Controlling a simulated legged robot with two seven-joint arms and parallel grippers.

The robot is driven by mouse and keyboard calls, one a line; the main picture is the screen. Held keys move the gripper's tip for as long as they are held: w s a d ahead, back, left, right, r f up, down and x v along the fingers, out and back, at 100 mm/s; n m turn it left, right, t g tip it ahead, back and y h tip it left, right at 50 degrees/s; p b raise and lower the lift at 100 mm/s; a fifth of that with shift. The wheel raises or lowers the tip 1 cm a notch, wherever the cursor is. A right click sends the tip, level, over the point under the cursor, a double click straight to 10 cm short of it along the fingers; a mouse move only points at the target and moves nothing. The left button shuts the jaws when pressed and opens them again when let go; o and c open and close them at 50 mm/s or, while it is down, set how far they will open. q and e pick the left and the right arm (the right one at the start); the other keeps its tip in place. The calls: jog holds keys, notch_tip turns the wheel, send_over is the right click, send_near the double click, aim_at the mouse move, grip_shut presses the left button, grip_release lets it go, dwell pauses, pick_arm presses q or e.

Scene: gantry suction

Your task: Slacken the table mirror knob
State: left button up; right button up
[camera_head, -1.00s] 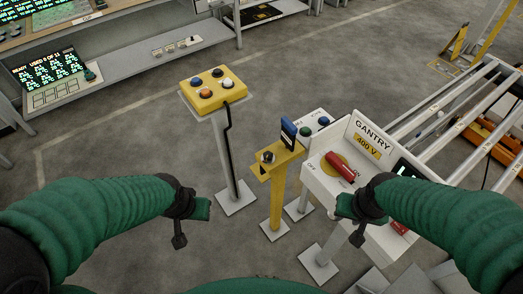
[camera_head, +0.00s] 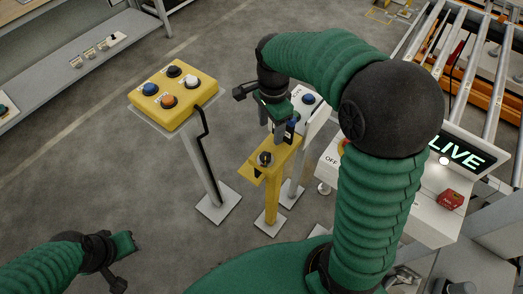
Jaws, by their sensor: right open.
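A small dark knob (camera_head: 265,158) sits on top of a yellow stand (camera_head: 272,190) in the middle of the view. It is the only knob of this kind that shows, and I cannot make out a mirror by it. My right gripper (camera_head: 268,114) is open and empty, above and behind the knob and apart from it. It partly covers the small blue-topped upright (camera_head: 291,126) at the back of the stand. My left gripper (camera_head: 124,264) is low at the left, far from the stand, with nothing visible in it; its jaws are unclear.
A yellow button box (camera_head: 173,98) on a post stands left of the knob stand. A white control cabinet (camera_head: 428,215) with a LIVE display (camera_head: 461,153) stands at the right, partly behind my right arm. A roller conveyor (camera_head: 466,62) lies beyond.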

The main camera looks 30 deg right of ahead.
aim_at(266, 155)
jog(key=f, duration=0.4)
jog(key=a+f, duration=0.1)
jog(key=f, duration=0.3)
jog(key=a+f+b, duration=0.1)
jog(key=f, duration=0.3)
jog(key=shift+w+f, duration=0.1)
jog(key=shift+w, duration=0.2)
jog(key=shift+s+d+f, duration=0.1)
jog(key=shift+d+f, duration=0.35)
jog(key=shift+f, duration=0.05)
jog(key=shift+d+f, duration=0.1)
jog(key=shift+d, duration=0.15)
jog(key=shift+a, duration=0.4)
jog(key=c, duration=0.8)
grip_shut()
pick_arm(q)
jog(key=shift+w+a+f, duration=0.15)
jog(key=shift+a+f, duration=0.2)
jog(key=shift+f, duration=0.35)
pick_arm(e)
jog(key=shift+d, duration=0.1)
